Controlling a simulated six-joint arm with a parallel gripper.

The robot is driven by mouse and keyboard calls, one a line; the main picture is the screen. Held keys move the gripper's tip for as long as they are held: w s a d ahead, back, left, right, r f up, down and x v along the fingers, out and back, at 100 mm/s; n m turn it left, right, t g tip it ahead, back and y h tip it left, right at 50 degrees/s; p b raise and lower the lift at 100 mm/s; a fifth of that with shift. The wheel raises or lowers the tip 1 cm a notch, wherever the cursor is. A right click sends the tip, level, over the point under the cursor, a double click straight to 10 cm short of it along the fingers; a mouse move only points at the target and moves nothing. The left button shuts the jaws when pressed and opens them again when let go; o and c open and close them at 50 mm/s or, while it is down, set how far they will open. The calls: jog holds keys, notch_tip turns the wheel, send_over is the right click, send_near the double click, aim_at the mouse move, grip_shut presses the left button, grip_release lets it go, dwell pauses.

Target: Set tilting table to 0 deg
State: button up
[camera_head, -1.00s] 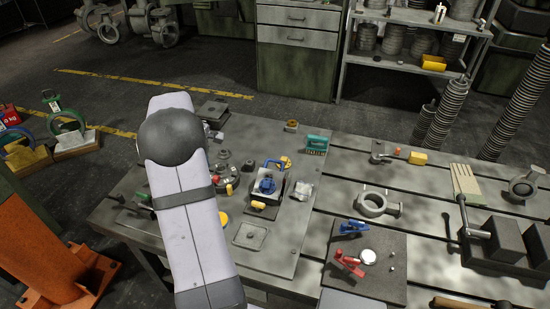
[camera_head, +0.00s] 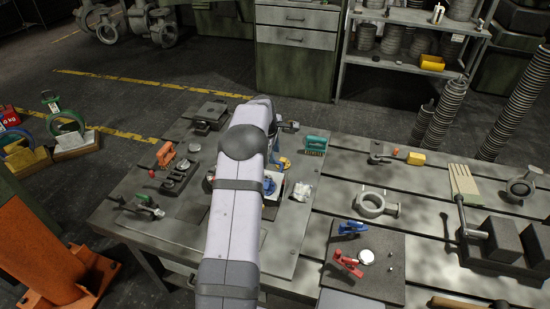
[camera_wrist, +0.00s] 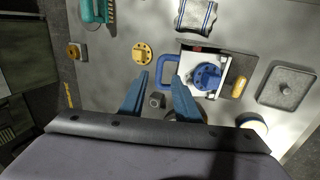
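The likely tilting table is a small fixture with a white plate (camera_wrist: 192,68), a blue round part (camera_wrist: 208,76), a blue looped handle (camera_wrist: 161,62) and a yellow grip (camera_wrist: 239,87) at its right. I cannot read its angle. In the head view my arm hides most of it, with some of the blue part (camera_head: 283,163) showing. My gripper (camera_wrist: 160,75) shows two blue fingers, spread apart with nothing held. The tips appear near the blue loop in the wrist view; I cannot tell the height between them.
A yellow disc (camera_wrist: 142,53) and a teal block (camera_wrist: 95,10) lie near the fixture. A square grey plate (camera_wrist: 286,88) is at its right. Orange (camera_head: 165,155) and red clamps (camera_head: 346,262) stand on the bench. A ring casting (camera_head: 372,204) lies at right.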

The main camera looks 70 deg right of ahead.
aim_at(271, 179)
jog(key=shift+p+x, duration=0.6)
jog(key=shift+x, duration=1.75)
grip_shut()
